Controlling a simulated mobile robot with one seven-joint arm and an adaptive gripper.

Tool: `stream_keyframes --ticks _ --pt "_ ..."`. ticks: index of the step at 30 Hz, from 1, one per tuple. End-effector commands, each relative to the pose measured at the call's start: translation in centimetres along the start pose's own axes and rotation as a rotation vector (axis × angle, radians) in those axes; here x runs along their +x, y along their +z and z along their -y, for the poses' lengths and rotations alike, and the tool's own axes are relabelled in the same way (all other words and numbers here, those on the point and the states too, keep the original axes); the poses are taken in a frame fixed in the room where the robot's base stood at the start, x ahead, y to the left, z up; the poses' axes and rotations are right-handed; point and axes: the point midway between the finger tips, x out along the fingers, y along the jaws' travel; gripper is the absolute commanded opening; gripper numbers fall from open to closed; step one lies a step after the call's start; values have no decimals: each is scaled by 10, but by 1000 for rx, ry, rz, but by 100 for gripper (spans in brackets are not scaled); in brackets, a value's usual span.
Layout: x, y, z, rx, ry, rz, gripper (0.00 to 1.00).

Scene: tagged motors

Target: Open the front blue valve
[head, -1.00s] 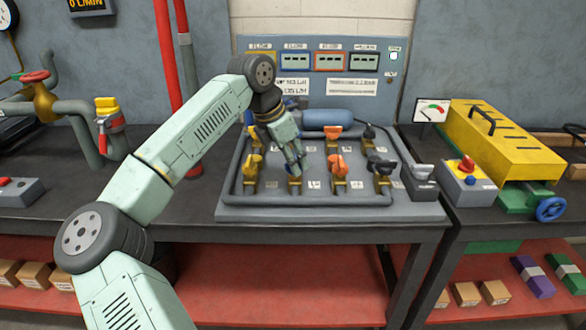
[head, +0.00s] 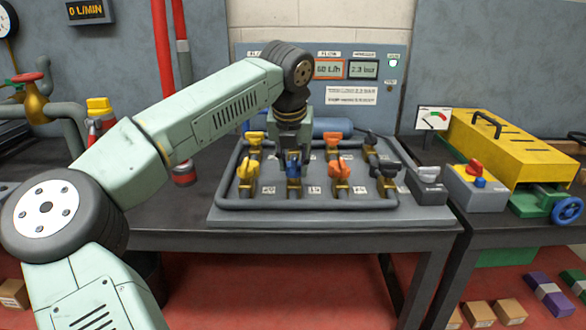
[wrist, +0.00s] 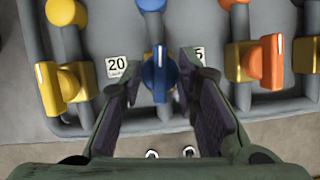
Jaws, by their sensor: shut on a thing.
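The front blue valve (head: 293,172) is in the front row of the grey valve board, between a yellow valve (head: 247,170) and an orange valve (head: 340,168). My gripper (head: 292,158) points down over it and hides part of it. In the wrist view, the blue handle (wrist: 160,75) is between my two fingers (wrist: 160,78), its white mark pointing up the picture. My gripper is shut on this handle, though slim gaps seem to show beside it. Another blue valve (wrist: 152,4) shows at the top edge of the wrist view.
Rear valves and a blue cylinder (head: 330,126) stand behind. Black-handled valves (head: 385,172) are to the right. The display panel (head: 375,95) reads 60 L/h and 2.3 bar on its visible screens. A control box (head: 474,187) and yellow machine (head: 505,140) stand farther right.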

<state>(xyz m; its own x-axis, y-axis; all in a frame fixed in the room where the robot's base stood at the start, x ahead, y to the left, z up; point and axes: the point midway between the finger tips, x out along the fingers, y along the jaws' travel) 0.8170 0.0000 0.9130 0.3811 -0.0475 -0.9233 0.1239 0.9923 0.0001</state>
Motion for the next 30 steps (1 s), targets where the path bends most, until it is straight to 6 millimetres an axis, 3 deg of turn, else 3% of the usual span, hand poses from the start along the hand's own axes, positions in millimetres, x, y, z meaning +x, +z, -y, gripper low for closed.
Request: stream_keyframes --ticks 9,25,26,30 --pt "1 -1 0 -109 47 -4 1" --pt "1 -1 0 -130 54 -5 1" --pt "1 -1 0 -130 54 -5 30" --pt "1 -1 0 -130 54 -4 39"
